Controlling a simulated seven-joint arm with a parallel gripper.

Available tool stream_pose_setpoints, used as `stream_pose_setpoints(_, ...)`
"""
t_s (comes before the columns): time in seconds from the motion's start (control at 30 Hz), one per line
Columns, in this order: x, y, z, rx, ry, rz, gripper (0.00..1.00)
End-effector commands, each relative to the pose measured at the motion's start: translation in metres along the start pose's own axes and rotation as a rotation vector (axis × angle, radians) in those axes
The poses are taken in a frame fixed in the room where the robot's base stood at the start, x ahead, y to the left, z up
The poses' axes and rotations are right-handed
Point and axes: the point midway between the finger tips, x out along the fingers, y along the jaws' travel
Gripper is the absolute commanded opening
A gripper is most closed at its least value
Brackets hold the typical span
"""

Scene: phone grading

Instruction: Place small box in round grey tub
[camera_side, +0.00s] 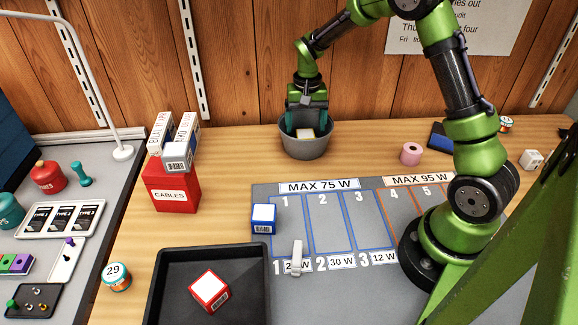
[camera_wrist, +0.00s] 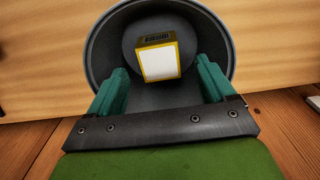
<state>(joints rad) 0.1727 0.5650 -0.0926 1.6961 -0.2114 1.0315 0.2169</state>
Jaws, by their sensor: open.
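The round grey tub (camera_side: 306,146) stands at the back of the wooden table, near the plank wall. A small yellow box with a white top (camera_side: 305,133) is inside it. In the wrist view the yellow box (camera_wrist: 160,58) rests in the tub (camera_wrist: 100,50), ahead of the fingertips and apart from both. My gripper (camera_side: 306,122) points down into the tub's opening, its teal fingers spread on either side of the box. In the wrist view my gripper (camera_wrist: 162,82) is open and empty. The box's underside is hidden.
A blue box (camera_side: 263,218) sits at the left of the grey numbered mat (camera_side: 400,275). A red box (camera_side: 209,290) lies in the black tray (camera_side: 257,290). A red CABLES box (camera_side: 172,190) carries several white cartons. A pink roll (camera_side: 411,153) stands right of the tub.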

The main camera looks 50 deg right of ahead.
Motion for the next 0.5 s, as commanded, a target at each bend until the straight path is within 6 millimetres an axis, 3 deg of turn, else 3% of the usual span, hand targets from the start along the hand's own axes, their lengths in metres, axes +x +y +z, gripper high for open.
stream_pose_setpoints(0.2,-0.047,0.0,0.0,-0.001,0.003,-0.001,0.83)
stream_pose_setpoints(0.5,-0.08,-0.001,0.005,-0.01,0.009,-0.014,0.83)
